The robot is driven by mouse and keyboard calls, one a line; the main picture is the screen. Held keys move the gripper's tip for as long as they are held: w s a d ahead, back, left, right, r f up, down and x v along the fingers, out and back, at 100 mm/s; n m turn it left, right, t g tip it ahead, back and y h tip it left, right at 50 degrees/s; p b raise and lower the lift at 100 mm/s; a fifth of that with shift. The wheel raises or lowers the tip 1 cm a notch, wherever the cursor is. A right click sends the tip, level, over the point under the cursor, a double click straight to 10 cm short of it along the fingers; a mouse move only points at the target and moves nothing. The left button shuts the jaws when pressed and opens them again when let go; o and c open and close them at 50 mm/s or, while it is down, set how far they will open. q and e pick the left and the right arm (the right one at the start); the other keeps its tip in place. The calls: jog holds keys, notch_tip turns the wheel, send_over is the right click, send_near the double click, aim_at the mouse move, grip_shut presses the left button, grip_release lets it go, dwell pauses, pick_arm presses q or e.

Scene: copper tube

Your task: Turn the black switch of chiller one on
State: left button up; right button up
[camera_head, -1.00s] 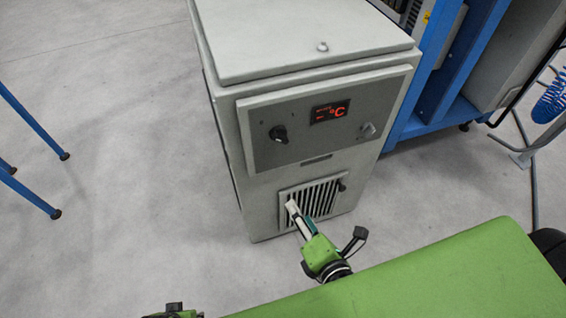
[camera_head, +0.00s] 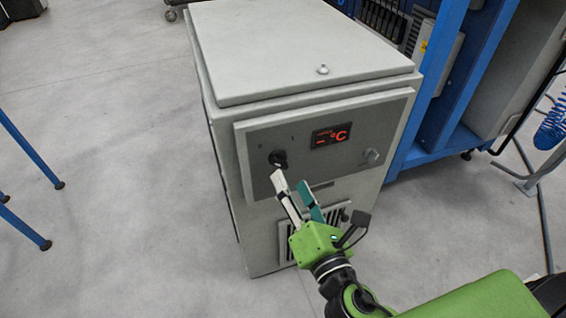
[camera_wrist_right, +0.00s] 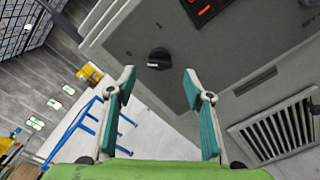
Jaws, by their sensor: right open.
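The chiller (camera_head: 300,60) is a grey box with a control panel on its front. Its black switch (camera_head: 278,159) is a round knob at the left of the panel, left of the red display (camera_head: 330,137). In the right wrist view the black switch (camera_wrist_right: 159,58) shows beyond the fingertips, roughly midway between them. My right gripper (camera_head: 293,178) is open and empty, just below and slightly right of the switch, apparently not touching it. Its two fingers also show apart in the right wrist view (camera_wrist_right: 160,82). My left gripper is not in view.
A second, grey knob (camera_head: 371,156) is at the panel's right. A vent grille (camera_head: 338,213) lies below the panel, partly behind my right gripper. A blue frame (camera_head: 440,110) stands right of the chiller. Blue legs (camera_head: 28,150) stand at the left, with clear floor between.

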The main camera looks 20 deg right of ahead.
aim_at(282, 166)
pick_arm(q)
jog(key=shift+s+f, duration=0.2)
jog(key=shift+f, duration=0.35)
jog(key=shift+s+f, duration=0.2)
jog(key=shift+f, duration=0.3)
pick_arm(e)
jog(key=shift+w+a, duration=0.15)
jog(key=shift+w, duration=3.05)
jog(key=c, duration=1.1)
